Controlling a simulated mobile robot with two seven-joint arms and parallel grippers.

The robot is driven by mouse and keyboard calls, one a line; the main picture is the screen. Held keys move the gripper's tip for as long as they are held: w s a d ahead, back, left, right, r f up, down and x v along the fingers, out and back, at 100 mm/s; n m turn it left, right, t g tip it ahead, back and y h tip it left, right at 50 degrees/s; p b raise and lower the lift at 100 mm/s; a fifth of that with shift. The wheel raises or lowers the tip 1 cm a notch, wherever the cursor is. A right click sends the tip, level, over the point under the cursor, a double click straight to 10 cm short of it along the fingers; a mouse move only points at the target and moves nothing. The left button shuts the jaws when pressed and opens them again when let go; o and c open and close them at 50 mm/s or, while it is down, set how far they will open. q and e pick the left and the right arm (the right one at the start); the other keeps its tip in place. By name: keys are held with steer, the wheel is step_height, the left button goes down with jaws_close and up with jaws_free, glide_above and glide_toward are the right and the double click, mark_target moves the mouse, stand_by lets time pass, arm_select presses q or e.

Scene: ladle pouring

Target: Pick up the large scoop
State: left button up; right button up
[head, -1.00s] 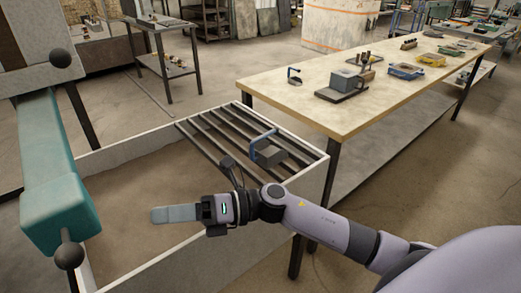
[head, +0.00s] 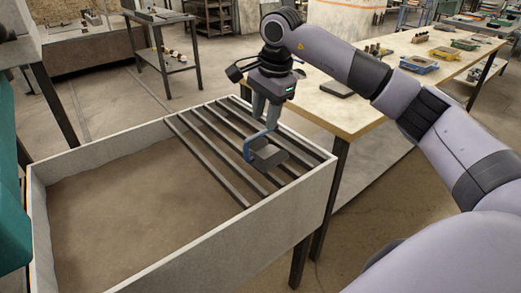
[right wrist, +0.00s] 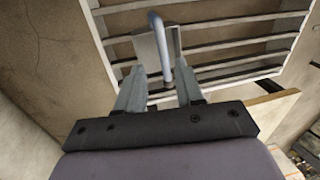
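The large scoop, a grey box-shaped scoop (head: 269,159) with a blue looped handle, rests on the dark bars of the rack over the sand box. My right gripper (head: 264,121) points down directly above it, with its fingertips close to the top of the handle. In the right wrist view the two fingers (right wrist: 160,82) are apart, with the scoop's blue handle (right wrist: 180,62) between and beyond them. Contact between fingers and handle cannot be made out. My left gripper is not in view.
The pale-walled box (head: 215,240) holds brown sand, clear of objects at left. A wooden-topped table (head: 325,108) with coloured trays stands behind at right. A teal machine part (head: 12,215) is at the left edge.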

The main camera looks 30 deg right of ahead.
mark_target(260, 134)
steer(key=f, duration=0.2)
steer(key=w+f, duration=0.1)
steer(key=f, duration=0.3)
steer(key=shift+w+a+f, duration=0.1)
steer(key=shift+w+f, duration=0.25)
steer(key=shift+w, duration=0.05)
steer(key=shift+c, duration=0.4)
jaws_close()
